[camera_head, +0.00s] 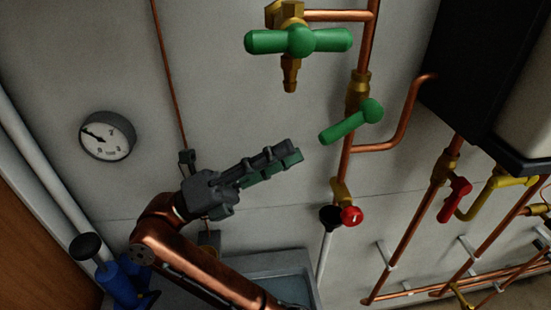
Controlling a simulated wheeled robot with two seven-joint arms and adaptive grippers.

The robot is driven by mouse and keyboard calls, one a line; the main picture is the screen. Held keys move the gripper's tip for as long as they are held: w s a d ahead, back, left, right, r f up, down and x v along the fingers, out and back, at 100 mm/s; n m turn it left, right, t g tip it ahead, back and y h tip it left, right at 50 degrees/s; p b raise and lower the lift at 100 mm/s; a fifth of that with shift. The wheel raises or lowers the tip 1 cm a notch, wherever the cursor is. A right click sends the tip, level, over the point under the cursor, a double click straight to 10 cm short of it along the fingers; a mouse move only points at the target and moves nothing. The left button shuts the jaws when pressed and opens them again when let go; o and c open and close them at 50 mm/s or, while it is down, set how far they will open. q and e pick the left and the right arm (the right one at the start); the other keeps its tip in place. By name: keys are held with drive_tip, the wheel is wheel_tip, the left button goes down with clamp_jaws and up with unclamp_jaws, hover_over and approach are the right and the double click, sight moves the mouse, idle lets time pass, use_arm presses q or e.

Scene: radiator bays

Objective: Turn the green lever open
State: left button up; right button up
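A green lever (347,125) sits on a brass valve (357,88) on a vertical copper pipe. Its handle slants down to the left from a round hub, across the pipe's line. A second green handle, T-shaped (298,41), is on a brass tap at the top.
A round gauge (107,136) is on the wall at left. A red-and-black knob pair (341,216) sits below the green lever. A red lever (454,199) is at right, under a black box (478,90).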

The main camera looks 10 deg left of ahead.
drive_tip(key=shift+s+a+f, duration=0.2)
drive_tip(key=shift+a+f, duration=0.15)
drive_tip(key=shift+a, duration=0.25)
